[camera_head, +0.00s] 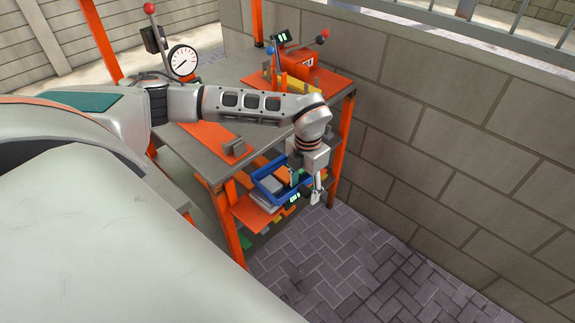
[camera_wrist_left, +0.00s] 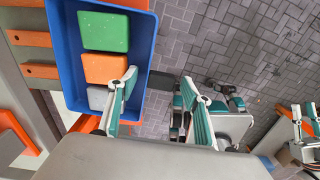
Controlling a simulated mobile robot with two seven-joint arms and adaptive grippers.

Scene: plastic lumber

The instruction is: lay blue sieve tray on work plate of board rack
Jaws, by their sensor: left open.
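A blue tray (camera_head: 256,190) with raised walls sits at the lower level of the orange-legged rack (camera_head: 342,150). In the left wrist view the blue tray (camera_wrist_left: 148,50) holds a green, an orange and a grey block; I cannot see sieve holes. My left gripper (camera_head: 316,196) hangs at the tray's right end in the head view. In the wrist view my left gripper (camera_wrist_left: 160,78) is open, one finger overlapping the tray's right side, the other right of it. Contact is unclear. Orange plates (camera_head: 210,136) lie on the rack's grey top; I cannot tell which is the work plate.
A dial gauge (camera_head: 183,61) and an orange device (camera_head: 297,66) stand on the rack top. My left arm reaches across that top. A block wall (camera_head: 450,125) runs close along the right. The paved floor (camera_head: 345,260) in front is clear.

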